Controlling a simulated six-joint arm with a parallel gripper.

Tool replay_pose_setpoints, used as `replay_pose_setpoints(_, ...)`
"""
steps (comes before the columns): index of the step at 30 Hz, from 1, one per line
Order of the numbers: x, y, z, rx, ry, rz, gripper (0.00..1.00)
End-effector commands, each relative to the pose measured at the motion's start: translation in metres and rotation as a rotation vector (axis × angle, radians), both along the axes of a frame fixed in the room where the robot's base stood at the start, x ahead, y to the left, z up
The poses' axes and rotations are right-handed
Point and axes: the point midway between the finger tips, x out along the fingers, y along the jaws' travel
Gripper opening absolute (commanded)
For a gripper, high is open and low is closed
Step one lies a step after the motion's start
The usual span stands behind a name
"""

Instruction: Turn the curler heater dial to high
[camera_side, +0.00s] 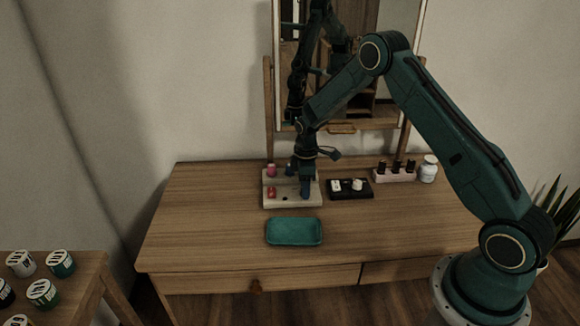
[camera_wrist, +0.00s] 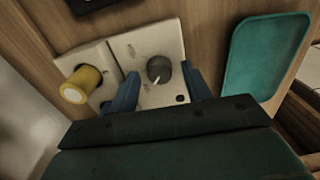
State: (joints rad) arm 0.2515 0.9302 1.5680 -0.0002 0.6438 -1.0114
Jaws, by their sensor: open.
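The curler heater (camera_side: 270,201) is a pale block on the dressing table, partly hidden by my gripper in the side view. In the wrist view its pale top (camera_wrist: 147,42) carries a round dark grey dial (camera_wrist: 158,66) with a white pointer line aimed toward the lower left. Small marks around the dial are too small to read. My gripper (camera_wrist: 160,73) is open, pointing down, with one blue finger on each side of the dial; I cannot tell whether they touch it. In the side view my gripper (camera_side: 305,188) hides the dial.
A yellow roller (camera_wrist: 80,86) stands beside the dial; pink (camera_side: 271,169) and red (camera_side: 271,192) rollers sit on the heater's left. A teal tray (camera_side: 294,231) lies in front. A black box (camera_side: 350,195) and a bottle rack (camera_side: 394,177) stand right. The table's front left is clear.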

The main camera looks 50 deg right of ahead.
Motion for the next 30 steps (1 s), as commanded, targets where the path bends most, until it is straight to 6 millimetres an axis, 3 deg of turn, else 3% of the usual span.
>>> replay_pose_setpoints(11, 0.0, 0.0, -0.0037, 0.0, 0.0, 0.0, 0.46)
replay_pose_setpoints(15, 0.0, 0.0, -0.0036, 0.0, 0.0, 0.0, 0.19)
replay_pose_setpoints(18, 0.0, 0.0, -0.0035, 0.0, 0.0, 0.0, 0.04)
replay_pose_setpoints(30, 0.0001, 0.0001, -0.0033, 0.0, 0.0, -0.05, 0.04)
